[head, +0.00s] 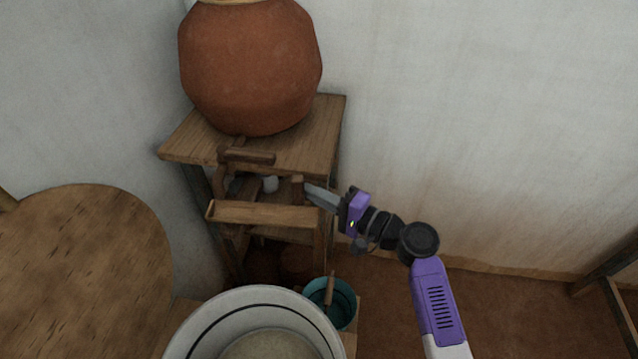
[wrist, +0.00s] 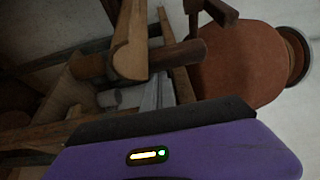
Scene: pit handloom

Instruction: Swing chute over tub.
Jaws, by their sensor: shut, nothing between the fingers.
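The wooden chute (head: 262,214), a pale trough, lies crosswise in front of the stand, below the clay pot. It shows in the wrist view (wrist: 130,48) as a light wooden piece. A short brown upright peg (head: 297,188) stands at its right end; a dark round bar, perhaps this peg, crosses the wrist view (wrist: 188,53). My gripper (head: 309,192) is shut and empty, its tips close beside the peg; I cannot tell if they touch. Its grey fingers show in the wrist view (wrist: 156,92). The white round tub (head: 318,312) is at the bottom, nearer than the chute, with pale contents.
A large clay pot (head: 250,65) stands on the wooden stand (head: 318,130). A teal bucket (head: 345,302) with a wooden handle in it is right of the tub. A round wooden top (head: 85,260) fills the left.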

